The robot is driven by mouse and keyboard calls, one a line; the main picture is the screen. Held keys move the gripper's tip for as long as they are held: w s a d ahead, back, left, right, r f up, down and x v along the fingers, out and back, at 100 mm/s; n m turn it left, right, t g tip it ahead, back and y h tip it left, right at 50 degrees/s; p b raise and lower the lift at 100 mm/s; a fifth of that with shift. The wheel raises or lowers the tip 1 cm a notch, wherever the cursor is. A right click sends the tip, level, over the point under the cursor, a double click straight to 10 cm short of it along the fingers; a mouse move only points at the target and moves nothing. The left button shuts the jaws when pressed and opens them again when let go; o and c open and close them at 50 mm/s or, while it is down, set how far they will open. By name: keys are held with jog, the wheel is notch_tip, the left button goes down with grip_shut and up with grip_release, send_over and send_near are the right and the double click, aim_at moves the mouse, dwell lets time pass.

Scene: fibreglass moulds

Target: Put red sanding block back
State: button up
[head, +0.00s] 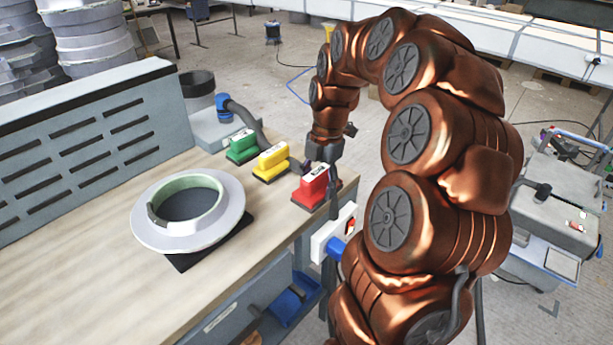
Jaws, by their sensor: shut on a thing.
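The red sanding block (311,188) is at the right edge of the wooden bench, at the near end of a row of blocks. It has a pale label on top. My gripper (325,178) points down at it from above and is shut on it, with a dark finger showing at its right side. The far finger is partly hidden. I cannot tell whether the block touches the bench top or is slightly above it.
Yellow (271,162) and green (241,146) sanding blocks stand in line behind the red one. A grey ring mould (150,236) lies on a dark mat at left. A hose (250,120) runs behind the blocks. A switch box (332,232) is on the bench side. The near bench top is clear.

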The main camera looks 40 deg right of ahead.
jog(key=shift+w+d+f+p, duration=0.1)
jog(key=shift+w+d+p, duration=0.15)
jog(key=shift+w, duration=0.75)
jog(key=shift+w+d+f+p, duration=0.1)
jog(key=shift+w+d+p, duration=0.15)
jog(key=shift+w, duration=0.75)
jog(key=shift+w+d+f+p, duration=0.15)
jog(key=shift+w+d, duration=0.15)
jog(key=shift+w, duration=0.7)
jog(key=shift+w, duration=0.1)
jog(key=shift+w, duration=0.2)
jog(key=shift+f+p, duration=0.65)
jog(key=shift+f, duration=1.1)
jog(key=shift+f, duration=0.15)
jog(key=o, duration=1.1)
jog(key=r, duration=0.4)
jog(key=d+r+b, duration=0.1)
jog(key=r, duration=0.3)
jog(key=d+r+b, duration=0.1)
jog(key=r, duration=0.3)
